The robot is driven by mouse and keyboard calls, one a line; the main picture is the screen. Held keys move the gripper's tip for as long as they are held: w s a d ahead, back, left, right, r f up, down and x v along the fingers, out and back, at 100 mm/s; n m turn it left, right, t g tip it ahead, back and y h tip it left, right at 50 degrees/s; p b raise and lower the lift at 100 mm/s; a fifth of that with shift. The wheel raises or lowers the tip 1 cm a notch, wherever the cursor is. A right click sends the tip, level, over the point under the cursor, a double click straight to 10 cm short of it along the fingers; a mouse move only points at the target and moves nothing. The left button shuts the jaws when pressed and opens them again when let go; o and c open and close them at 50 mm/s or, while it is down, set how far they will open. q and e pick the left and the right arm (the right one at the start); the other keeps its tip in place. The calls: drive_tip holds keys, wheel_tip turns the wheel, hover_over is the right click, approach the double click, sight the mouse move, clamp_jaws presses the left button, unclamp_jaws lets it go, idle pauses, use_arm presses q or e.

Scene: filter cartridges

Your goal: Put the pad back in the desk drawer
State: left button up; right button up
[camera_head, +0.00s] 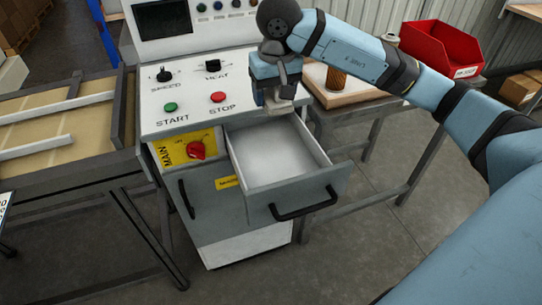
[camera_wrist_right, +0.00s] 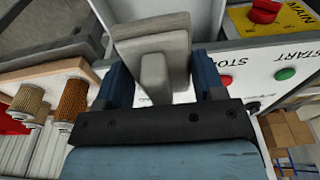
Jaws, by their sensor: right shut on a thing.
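The pad (camera_wrist_right: 153,38) is a grey-beige block with a narrower raised grip. My right gripper (camera_wrist_right: 160,88) is shut on that grip, one blue finger on each side. In the head view the pad (camera_head: 279,107) shows as a small pale piece under my right gripper (camera_head: 277,94), over the back end of the desk drawer. The drawer (camera_head: 278,162) is pulled open, and the visible part of its white inside is empty. Its back end is partly hidden by the gripper and pad. My left gripper is not in view.
The control desk (camera_head: 195,105) with green START and red STOP buttons stands left of the gripper. A red main switch (camera_head: 200,149) sits left of the drawer. Right of it, a side table holds a wooden board with a brown cartridge (camera_head: 337,79) and a red bin (camera_head: 442,48).

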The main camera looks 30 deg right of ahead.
drive_tip(key=b, duration=0.1)
hover_over(273, 158)
wheel_tip(273, 158, down, 12)
drive_tip(key=shift+s+f, duration=0.1)
drive_tip(key=shift+f, duration=0.1)
wheel_tip(273, 158, down, 4)
drive_tip(key=shift+f+b, duration=0.25)
drive_tip(key=shift+b, duration=0.2)
drive_tip(key=shift+f, duration=0.25)
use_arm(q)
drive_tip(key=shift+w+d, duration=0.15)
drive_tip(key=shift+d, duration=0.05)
use_arm(e)
drive_tip(key=shift+f, duration=0.2)
drive_tip(key=o, duration=1)
drive_tip(key=shift+r, duration=0.1)
drive_tip(key=shift+c, duration=0.2)
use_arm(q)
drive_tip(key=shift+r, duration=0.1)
